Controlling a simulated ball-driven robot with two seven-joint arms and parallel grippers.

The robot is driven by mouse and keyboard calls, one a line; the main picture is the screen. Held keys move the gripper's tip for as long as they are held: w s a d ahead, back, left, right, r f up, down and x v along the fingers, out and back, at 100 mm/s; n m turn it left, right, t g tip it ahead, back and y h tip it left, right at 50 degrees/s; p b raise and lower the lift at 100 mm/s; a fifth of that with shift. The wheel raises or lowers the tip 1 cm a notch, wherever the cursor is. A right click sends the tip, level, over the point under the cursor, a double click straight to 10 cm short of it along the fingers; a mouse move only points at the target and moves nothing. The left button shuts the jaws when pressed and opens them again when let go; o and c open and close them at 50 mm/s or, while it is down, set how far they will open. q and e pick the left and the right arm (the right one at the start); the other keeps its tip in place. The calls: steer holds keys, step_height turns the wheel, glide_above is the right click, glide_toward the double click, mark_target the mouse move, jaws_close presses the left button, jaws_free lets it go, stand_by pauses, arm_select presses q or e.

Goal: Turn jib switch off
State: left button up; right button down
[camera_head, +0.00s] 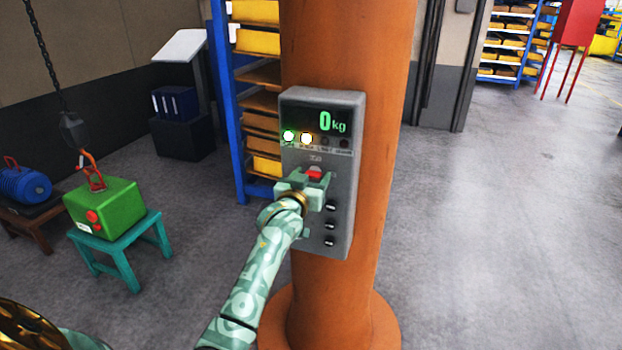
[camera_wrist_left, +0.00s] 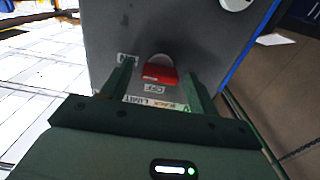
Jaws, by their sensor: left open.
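A grey control box (camera_head: 345,190) is fixed to an orange column (camera_head: 385,60). Its display (camera_head: 333,122) reads 0 kg, and a green and a yellowish-white lamp are lit below it. The red jib switch (camera_head: 315,173) sits mid-box and also shows in the left wrist view (camera_wrist_left: 160,72). My left gripper (camera_head: 311,179) is open at the box face, with its fingers (camera_wrist_left: 160,85) on either side of the red switch. I cannot tell whether they touch it. The switch position is hard to read. My right gripper is not in view.
Several dark buttons (camera_head: 330,225) run down the box below the gripper. A blue shelf rack (camera_head: 228,90) stands behind the column. Floor at right is clear.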

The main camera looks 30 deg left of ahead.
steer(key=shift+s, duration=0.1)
arm_select(q)
steer(key=c, duration=1)
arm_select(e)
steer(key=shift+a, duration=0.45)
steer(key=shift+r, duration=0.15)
